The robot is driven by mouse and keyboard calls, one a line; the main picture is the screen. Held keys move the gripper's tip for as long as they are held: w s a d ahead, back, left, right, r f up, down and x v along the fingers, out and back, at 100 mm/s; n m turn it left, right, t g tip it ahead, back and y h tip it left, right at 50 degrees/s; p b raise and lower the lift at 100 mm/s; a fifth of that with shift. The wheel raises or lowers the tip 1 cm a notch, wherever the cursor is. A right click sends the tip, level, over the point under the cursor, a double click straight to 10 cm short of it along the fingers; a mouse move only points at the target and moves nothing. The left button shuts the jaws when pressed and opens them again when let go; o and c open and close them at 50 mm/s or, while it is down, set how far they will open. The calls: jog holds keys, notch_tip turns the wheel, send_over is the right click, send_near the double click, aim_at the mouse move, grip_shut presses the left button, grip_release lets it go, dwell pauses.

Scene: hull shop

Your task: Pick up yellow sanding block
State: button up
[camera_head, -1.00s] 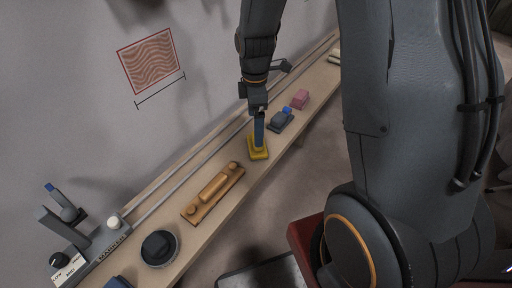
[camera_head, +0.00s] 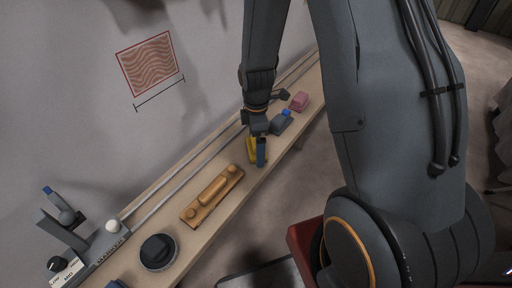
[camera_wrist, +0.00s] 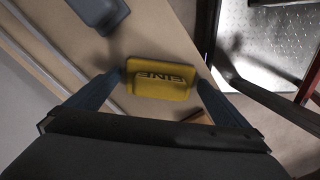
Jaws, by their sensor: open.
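The yellow sanding block (camera_head: 251,151) lies on the wooden shelf, partly hidden by my gripper in the head view. In the wrist view the yellow sanding block (camera_wrist: 160,78) shows its top face with dark lettering that reads "FINE", turned upside down. My gripper (camera_wrist: 160,86) is open, with one finger near the left end of the block and the other near its right end. I cannot tell whether either finger touches it. In the head view my gripper (camera_head: 259,152) is low over the shelf at the block.
On the shelf (camera_head: 221,222), a wooden long sander (camera_head: 212,195) lies nearer, then a round dark puck (camera_head: 158,251). Beyond the block are a blue-grey block (camera_head: 281,122) and a pink block (camera_head: 299,101). Rails run along the wall side. A patterned poster (camera_head: 148,64) hangs on the wall.

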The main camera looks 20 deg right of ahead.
jog(key=c, duration=1.2)
jog(key=shift+r, duration=0.1)
notch_tip(320, 180, up, 10)
jog(key=shift+f, duration=0.1)
jog(key=m+p, duration=0.1)
jog(key=f+m+p, duration=0.1)
jog(key=m, duration=0.1)
jog(key=s+m+p, duration=0.1)
jog(key=m, duration=0.1)
jog(key=shift+f, duration=0.25)
jog(key=m, duration=0.2)
jog(key=f+m+p, duration=0.1)
jog(key=shift+s+f+m+p, duration=0.15)
jog(key=shift+s+m+p, duration=0.15)
jog(key=shift+m, duration=0.1)
jog(key=m, duration=0.1)
jog(key=f+m+p, duration=0.1)
jog(key=m, duration=0.1)
jog(key=shift+s+m, duration=0.3)
jog(key=shift+s, duration=0.1)
jog(key=m, duration=0.2)
jog(key=f+m+p, duration=0.1)
jog(key=shift+s+f+m, duration=0.3)
jog(key=shift+s+m, duration=0.1)
